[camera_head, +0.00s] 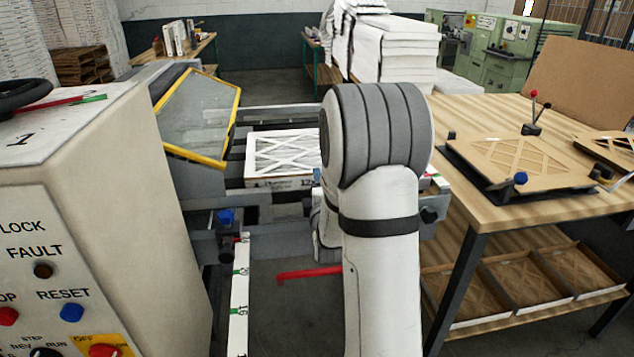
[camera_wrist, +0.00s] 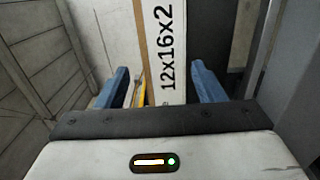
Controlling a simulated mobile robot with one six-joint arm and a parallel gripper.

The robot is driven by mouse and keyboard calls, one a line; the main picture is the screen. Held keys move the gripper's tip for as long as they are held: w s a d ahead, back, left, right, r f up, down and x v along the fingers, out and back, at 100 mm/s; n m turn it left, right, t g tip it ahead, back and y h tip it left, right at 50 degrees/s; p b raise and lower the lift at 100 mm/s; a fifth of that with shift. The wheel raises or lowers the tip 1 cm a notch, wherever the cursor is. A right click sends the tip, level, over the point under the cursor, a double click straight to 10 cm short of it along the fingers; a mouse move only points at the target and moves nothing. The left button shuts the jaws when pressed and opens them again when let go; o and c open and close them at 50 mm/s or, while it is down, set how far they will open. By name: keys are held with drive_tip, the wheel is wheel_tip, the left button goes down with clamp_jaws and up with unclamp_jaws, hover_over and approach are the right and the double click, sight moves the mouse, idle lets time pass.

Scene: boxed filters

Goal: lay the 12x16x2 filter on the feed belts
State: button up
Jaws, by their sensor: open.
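The white filter (camera_head: 284,151) with a crossed lattice face lies flat on the machine's feed bed, left of my arm in the head view. Part of a printed label starting with "12" shows on its near edge. In the wrist view a white edge printed "12x16x2" (camera_wrist: 168,50) faces my gripper (camera_wrist: 160,85). The two blue fingers are apart, with the label seen between them. I cannot tell whether either finger touches the filter. In the head view my arm hides most of the gripper and the filter's right end.
The control cabinet (camera_head: 85,200) stands at left, with a yellow-framed guard (camera_head: 200,115) behind it. A marked rail (camera_head: 240,290) runs toward me. A wooden table (camera_head: 490,205) at right holds a brown filter in a black fixture (camera_head: 525,162). White stacks (camera_head: 395,50) stand behind.

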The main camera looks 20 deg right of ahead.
drive_tip(key=s+a+f+m+g+y, duration=0.2)
drive_tip(key=s+a+m+g+y, duration=0.2)
drive_tip(key=s+a+m+g, duration=0.8)
drive_tip(key=s+a, duration=0.1)
drive_tip(key=s, duration=0.7)
drive_tip(key=s+a+r+m+g+y, duration=0.1)
drive_tip(key=s+a, duration=0.3)
drive_tip(key=s, duration=0.6)
drive_tip(key=shift+r+m+g+b, duration=0.2)
drive_tip(key=shift+m+g+b, duration=0.25)
drive_tip(key=shift+m+g, duration=0.4)
drive_tip(key=shift+s, duration=0.1)
drive_tip(key=shift+r+p, duration=0.45)
drive_tip(key=shift+r, duration=0.05)
